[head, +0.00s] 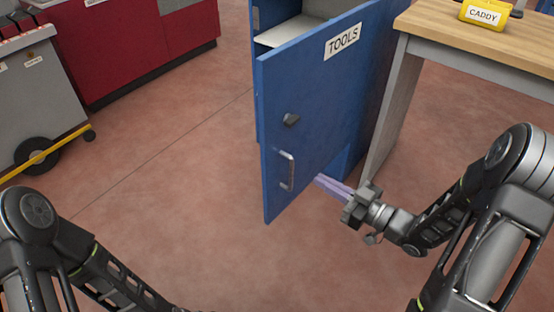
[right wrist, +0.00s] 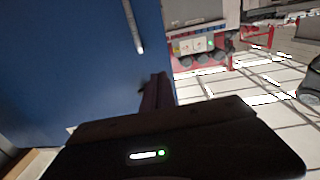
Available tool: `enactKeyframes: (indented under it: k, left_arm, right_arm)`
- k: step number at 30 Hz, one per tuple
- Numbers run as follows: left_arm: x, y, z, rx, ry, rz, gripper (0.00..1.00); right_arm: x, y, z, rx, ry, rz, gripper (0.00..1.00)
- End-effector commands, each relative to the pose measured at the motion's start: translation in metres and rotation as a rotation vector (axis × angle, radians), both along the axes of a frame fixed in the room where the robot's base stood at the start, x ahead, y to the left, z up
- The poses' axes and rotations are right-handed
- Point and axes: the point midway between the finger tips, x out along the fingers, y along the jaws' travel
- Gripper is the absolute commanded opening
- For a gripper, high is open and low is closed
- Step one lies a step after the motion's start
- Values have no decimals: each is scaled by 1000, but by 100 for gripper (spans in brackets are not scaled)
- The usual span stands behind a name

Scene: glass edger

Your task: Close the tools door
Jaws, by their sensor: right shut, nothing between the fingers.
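The blue tools door (head: 325,95) stands open in the head view, swung out toward me, with a white TOOLS label near its top. My left gripper is out of view.
The blue cabinet's grey shelf (head: 288,32) shows behind the door. A wooden-topped workbench (head: 480,42) with a yellow caddy (head: 484,14) stands close on the right. A grey wheeled cart (head: 38,100) and red cabinet (head: 120,45) stand left. The floor left of the door is clear.

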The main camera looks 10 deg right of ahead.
Motion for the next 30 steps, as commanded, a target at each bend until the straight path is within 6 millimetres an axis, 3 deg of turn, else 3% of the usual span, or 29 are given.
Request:
enactKeyframes:
  k: [11, 30]
  left_arm:
    - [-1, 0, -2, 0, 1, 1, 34]
    - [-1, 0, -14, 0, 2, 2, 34]
  right_arm:
    - [10, 8, -1, -1, 2, 1, 0]
    - [100, 75, -1, -1, 0, 1, 0]
